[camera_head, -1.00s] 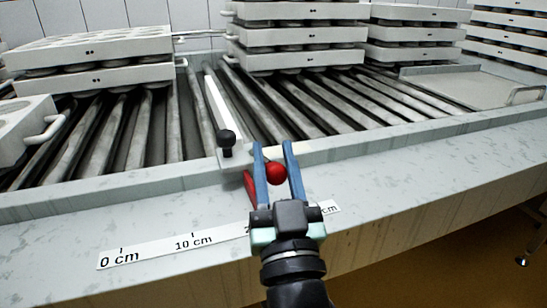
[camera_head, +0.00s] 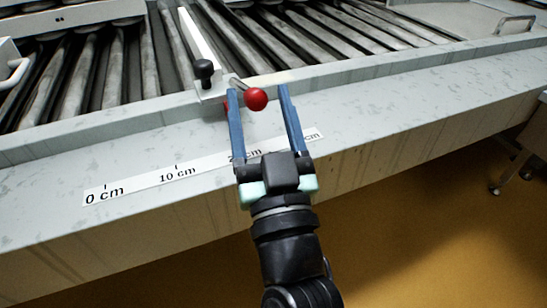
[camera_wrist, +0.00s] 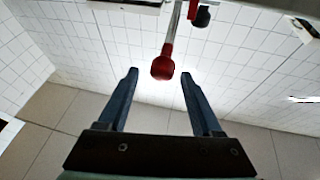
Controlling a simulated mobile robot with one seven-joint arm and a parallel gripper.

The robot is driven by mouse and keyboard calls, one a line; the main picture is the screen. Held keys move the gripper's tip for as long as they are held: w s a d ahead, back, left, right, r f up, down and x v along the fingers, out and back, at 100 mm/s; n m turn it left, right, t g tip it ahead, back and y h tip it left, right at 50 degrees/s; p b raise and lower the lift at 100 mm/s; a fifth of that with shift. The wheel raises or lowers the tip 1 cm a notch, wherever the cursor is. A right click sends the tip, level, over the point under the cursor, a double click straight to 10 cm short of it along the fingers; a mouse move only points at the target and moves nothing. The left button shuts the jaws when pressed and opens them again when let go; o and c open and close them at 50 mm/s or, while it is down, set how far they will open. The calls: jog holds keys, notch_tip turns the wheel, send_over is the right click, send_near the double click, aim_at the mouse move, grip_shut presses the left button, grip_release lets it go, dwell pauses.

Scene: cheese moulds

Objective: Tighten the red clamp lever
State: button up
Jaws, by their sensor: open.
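The red clamp lever's round red knob (camera_head: 256,99) sits on a short metal rod at the table's front rail. The rod runs up and left to the clamp on a white bar (camera_head: 192,38) with a black knob (camera_head: 204,70). My gripper (camera_head: 258,90) is open, its two blue fingers on either side of the red knob near their tips. A gap shows on both sides of the knob in this view. In the wrist view the red knob (camera_wrist: 162,67) appears between the open fingertips (camera_wrist: 159,74). My left finger partly hides another red part of the clamp.
A scale strip (camera_head: 150,182) lies on the pale front ledge (camera_head: 400,120). Behind the rail are grey rollers (camera_head: 290,45), with a mould stack (camera_head: 85,14) at upper left. A tray with a handle (camera_head: 513,24) is at upper right. The ledge right of my gripper is clear.

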jog(key=b+v, duration=0.1)
jog(key=v, duration=0.8)
jog(key=shift+s+b, duration=0.2)
jog(key=shift+b, duration=0.15)
jog(key=shift+d, duration=0.1)
